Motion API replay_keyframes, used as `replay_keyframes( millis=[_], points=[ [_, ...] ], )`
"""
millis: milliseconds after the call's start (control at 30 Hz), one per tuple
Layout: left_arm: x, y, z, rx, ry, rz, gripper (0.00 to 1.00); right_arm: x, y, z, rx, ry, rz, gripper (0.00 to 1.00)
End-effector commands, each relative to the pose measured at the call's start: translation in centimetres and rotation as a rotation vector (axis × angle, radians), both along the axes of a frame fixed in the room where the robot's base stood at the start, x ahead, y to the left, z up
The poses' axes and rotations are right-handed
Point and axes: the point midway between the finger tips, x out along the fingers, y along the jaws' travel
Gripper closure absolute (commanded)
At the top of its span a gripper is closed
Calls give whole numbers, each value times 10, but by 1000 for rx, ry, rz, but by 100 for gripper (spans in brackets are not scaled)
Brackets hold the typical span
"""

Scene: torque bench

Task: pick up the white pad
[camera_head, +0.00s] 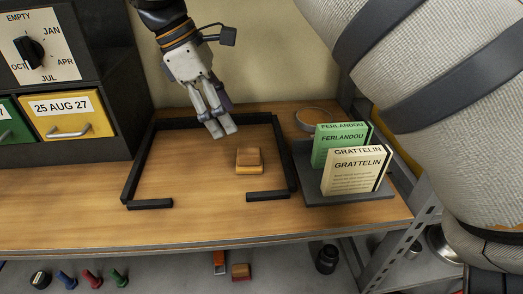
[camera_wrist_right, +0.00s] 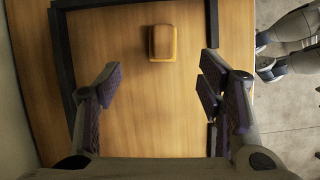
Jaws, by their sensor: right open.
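I see no plainly white pad. A small block-like pad (camera_head: 249,158), tan-brown on top with a yellow-orange lower layer, lies flat on the wooden bench inside a black frame (camera_head: 125,182). It also shows in the right wrist view (camera_wrist_right: 162,43), ahead of the fingers and roughly centred between them. My right gripper (camera_head: 222,130) is above the bench, behind and to the left of the pad in the head view. Its fingers are apart in the right wrist view (camera_wrist_right: 161,88), with nothing between them. My left gripper is not in view.
A green box (camera_head: 330,134) and a cream box (camera_head: 350,178) stand on a dark tray (camera_head: 318,198) right of the frame. A dark cabinet with a dial (camera_head: 30,52) and a yellow drawer (camera_head: 68,120) is at left. Coloured items (camera_head: 92,278) lie below the bench edge.

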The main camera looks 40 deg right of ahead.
Motion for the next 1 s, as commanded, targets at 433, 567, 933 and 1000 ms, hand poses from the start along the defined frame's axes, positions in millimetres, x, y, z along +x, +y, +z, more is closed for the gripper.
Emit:
replay_keyframes(
  millis=[433, 567, 933, 1000],
  points=[
    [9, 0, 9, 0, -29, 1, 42, -22, -27, -72, 0, 2, -2, 38],
    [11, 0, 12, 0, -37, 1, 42, -28, -35, -95, 0, 1, -1, 38],
    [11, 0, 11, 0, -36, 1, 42, -30, -38, -105, 1, -1, -1, 54],
    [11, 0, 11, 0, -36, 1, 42, -30, -38, -105, 1, -1, -1, 70]
  ],
)
